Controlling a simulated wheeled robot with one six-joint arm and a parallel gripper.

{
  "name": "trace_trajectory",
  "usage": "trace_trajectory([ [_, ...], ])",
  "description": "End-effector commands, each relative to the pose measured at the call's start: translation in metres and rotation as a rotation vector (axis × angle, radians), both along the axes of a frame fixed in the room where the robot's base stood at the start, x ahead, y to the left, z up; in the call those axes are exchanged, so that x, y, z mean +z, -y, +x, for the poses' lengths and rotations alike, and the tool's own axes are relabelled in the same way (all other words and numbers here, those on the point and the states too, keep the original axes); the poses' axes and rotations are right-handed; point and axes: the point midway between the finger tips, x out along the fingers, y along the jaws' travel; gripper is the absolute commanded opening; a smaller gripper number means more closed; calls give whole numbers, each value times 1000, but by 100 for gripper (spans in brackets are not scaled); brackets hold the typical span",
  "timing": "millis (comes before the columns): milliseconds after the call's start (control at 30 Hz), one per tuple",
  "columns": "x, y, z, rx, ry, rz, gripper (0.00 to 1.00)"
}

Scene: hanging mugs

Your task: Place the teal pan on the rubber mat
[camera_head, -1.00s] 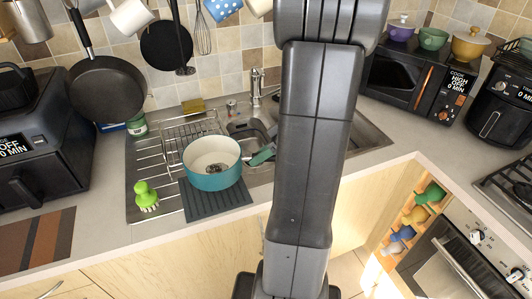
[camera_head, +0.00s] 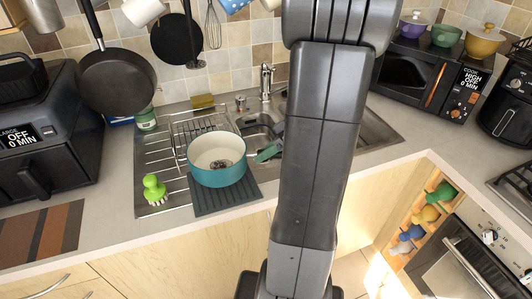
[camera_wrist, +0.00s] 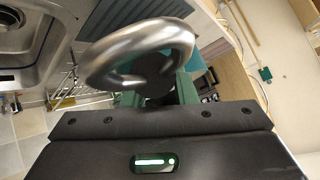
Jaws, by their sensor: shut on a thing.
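The teal pan (camera_head: 218,177), with a cream inside, is upright over the left and back part of the dark ridged rubber mat (camera_head: 230,198) beside the sink. I cannot tell whether its base touches the mat. My gripper (camera_head: 268,152) is at the pan's right side, mostly hidden behind my arm. In the wrist view, the green fingers (camera_wrist: 184,88) of my gripper are shut at the pan's handle behind a big metal loop (camera_wrist: 137,50). A bit of the teal pan (camera_wrist: 203,79) shows past them, and the ridged mat (camera_wrist: 120,18) is at the top.
A wire dish rack (camera_head: 195,130) is close behind the pan. The sink's faucet (camera_head: 265,82) is behind right. A black air fryer (camera_head: 45,130) stands at left, and pans hang above.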

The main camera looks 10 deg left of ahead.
Motion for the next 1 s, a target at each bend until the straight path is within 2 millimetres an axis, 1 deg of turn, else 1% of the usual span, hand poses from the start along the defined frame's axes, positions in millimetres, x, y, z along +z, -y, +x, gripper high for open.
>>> trace_trajectory([
  [33,-8,0,0,0,1,2,0],
  [500,-47,0,0,0,2,1,0],
  [800,-67,0,0,1,3,1,0],
  [1000,-71,0,0,1,2,2,0],
])
